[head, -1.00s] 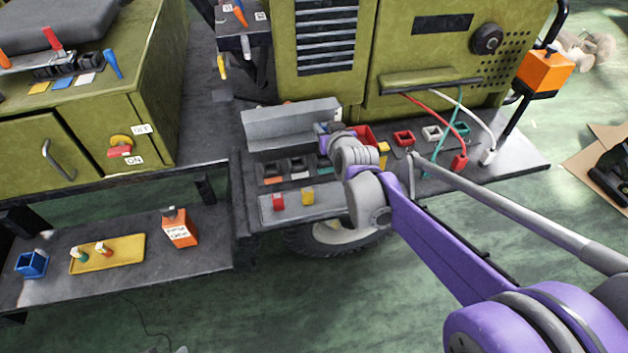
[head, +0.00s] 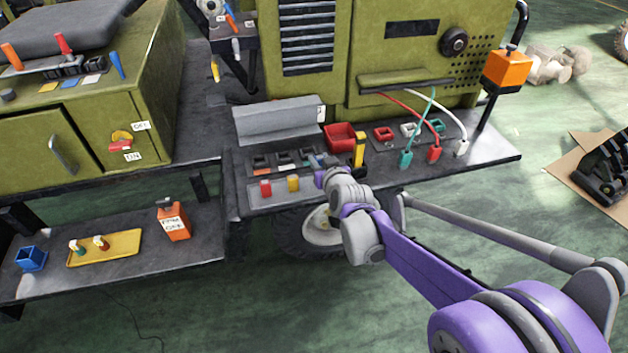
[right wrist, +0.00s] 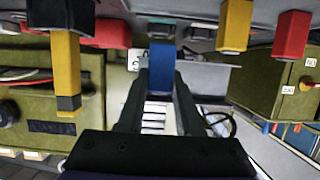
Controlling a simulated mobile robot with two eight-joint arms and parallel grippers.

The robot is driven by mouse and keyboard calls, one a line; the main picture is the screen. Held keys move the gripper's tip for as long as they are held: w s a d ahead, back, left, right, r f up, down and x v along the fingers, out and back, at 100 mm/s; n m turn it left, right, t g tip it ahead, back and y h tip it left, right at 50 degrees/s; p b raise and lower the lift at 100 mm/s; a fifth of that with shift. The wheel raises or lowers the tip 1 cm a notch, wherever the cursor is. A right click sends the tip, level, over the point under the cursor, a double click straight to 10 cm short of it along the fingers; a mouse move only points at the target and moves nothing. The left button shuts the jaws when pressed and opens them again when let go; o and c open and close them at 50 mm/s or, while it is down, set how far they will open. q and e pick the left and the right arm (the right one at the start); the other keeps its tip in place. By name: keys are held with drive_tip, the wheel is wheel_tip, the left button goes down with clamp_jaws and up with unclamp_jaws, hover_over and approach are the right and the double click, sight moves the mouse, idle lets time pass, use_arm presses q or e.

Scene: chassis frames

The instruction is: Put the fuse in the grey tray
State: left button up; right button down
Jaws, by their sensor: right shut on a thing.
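My right gripper (head: 318,168) is at the right end of the grey tray (head: 274,200) on the dark shelf of the green machine. In the right wrist view its fingers (right wrist: 160,85) are shut on a blue fuse (right wrist: 162,65). In the head view the gripper mostly hides this fuse. I cannot tell whether the fuse touches anything below. A red fuse (head: 265,188) and a yellow fuse (head: 293,183) stand upright in the tray, left of the gripper. They also show in the right wrist view, red (right wrist: 292,35) and yellow (right wrist: 235,25). My left gripper is not in view.
Behind the tray is a row of dark sockets (head: 283,158) with a grey cover (head: 278,124). A yellow-and-black upright piece (head: 359,150) and a red bin (head: 340,137) stand close right of the gripper. Cabled plugs (head: 433,153) are further right.

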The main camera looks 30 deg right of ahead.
drive_tip(key=shift+f+b, duration=0.6)
drive_tip(key=shift+f, duration=1.85)
drive_tip(key=shift+f, duration=0.1)
drive_tip(key=c, duration=0.6)
unclamp_jaws()
drive_tip(key=shift+r, duration=0.2)
drive_tip(key=p+v, duration=0.3)
drive_tip(key=v, duration=0.9)
drive_tip(key=s+a+f+n+g+y, duration=0.1)
drive_tip(key=s+a+f+g, duration=0.1)
drive_tip(key=s, duration=0.4)
drive_tip(key=s+a+f+g+y, duration=0.1)
drive_tip(key=s+a+f+g, duration=0.2)
drive_tip(key=s+a, duration=0.3)
drive_tip(key=s+a+f+n+g+y, duration=0.1)
drive_tip(key=s+a+f+g, duration=0.2)
drive_tip(key=s, duration=0.5)
drive_tip(key=shift+a+f+n+g, duration=0.15)
drive_tip(key=shift+a+n+g, duration=0.2)
drive_tip(key=shift+a, duration=0.4)
